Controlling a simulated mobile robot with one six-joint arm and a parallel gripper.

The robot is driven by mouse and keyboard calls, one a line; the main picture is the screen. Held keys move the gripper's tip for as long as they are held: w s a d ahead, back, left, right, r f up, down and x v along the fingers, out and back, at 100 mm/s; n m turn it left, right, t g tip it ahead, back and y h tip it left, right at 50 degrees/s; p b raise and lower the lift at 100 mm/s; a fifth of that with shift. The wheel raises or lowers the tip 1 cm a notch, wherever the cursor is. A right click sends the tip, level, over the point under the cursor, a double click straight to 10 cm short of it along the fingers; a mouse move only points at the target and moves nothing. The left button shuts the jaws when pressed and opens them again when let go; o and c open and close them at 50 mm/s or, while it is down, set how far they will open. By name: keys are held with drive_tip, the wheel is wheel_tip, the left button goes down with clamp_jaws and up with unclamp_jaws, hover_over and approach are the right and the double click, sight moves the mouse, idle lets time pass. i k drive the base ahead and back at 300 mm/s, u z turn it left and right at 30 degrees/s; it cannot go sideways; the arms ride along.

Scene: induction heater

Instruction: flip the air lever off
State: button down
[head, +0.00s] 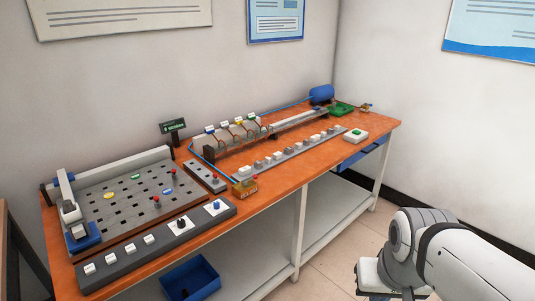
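I cannot tell for sure which part is the air lever. A blue cylinder (321,94) lies at the far right end of the fixture, and a small brass-and-red fitting (365,107) sits by the table's far right corner. The lever's position is too small to read. My arm shows at the lower right, well apart from the table; my gripper's fingers are not visible.
The orange-topped table (345,140) stands along the wall. A perforated panel (125,200) and a grey button strip (150,243) fill its left end. A white box with a green button (355,135) and a green tray (341,108) are at right. Floor in front is clear.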

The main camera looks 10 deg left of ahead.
sight(244, 182)
drive_tip(key=u, duration=0.05)
drive_tip(key=i, duration=1.1)
drive_tip(key=u, duration=0.45)
